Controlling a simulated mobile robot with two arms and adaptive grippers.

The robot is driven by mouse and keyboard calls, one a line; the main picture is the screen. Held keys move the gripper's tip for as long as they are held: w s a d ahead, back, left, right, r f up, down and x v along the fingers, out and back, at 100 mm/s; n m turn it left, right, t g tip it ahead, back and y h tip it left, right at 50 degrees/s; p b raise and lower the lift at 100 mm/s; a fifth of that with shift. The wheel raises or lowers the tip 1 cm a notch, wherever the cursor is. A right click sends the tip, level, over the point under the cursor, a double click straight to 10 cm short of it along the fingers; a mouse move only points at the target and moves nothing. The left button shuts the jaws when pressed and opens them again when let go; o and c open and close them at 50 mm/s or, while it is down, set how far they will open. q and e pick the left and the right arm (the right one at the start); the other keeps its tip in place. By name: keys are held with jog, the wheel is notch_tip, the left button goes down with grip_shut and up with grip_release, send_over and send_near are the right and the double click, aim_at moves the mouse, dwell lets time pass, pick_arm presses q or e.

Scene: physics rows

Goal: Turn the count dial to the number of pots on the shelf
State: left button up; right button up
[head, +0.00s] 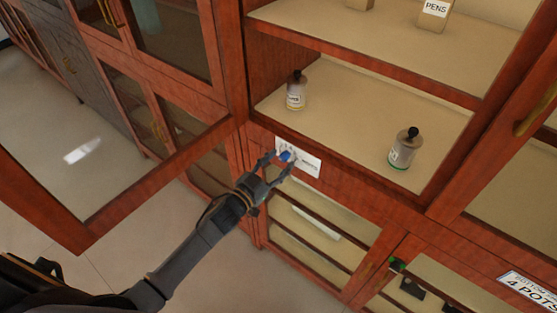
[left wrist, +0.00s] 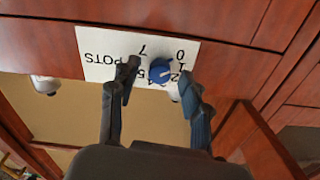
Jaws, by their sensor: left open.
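The blue count dial (head: 285,155) sits on a white plate (head: 309,166) on the cabinet's rail below the open shelf (head: 345,115). In the left wrist view the dial (left wrist: 160,70) shows among upside-down numbers and the word POTS; I cannot tell which number it points to. My left gripper (head: 279,164) is open, its fingers on either side of the dial; contact is unclear. Two pots with black tops stand upright on the shelf: one at the left (head: 296,91), one at the right (head: 404,149). My right gripper is not in view.
A sign (head: 530,288) at the lower right reads "4 POTS", with smaller text above. A tag reading PENS (head: 436,9) is on an upper shelf. An open glass door (head: 150,185) stands left of my arm. Dark items (head: 411,288) lie in the lower right cabinet.

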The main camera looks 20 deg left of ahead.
pick_arm(q)
jog(key=shift+w, duration=0.15)
jog(key=shift+c, duration=0.2)
grip_shut()
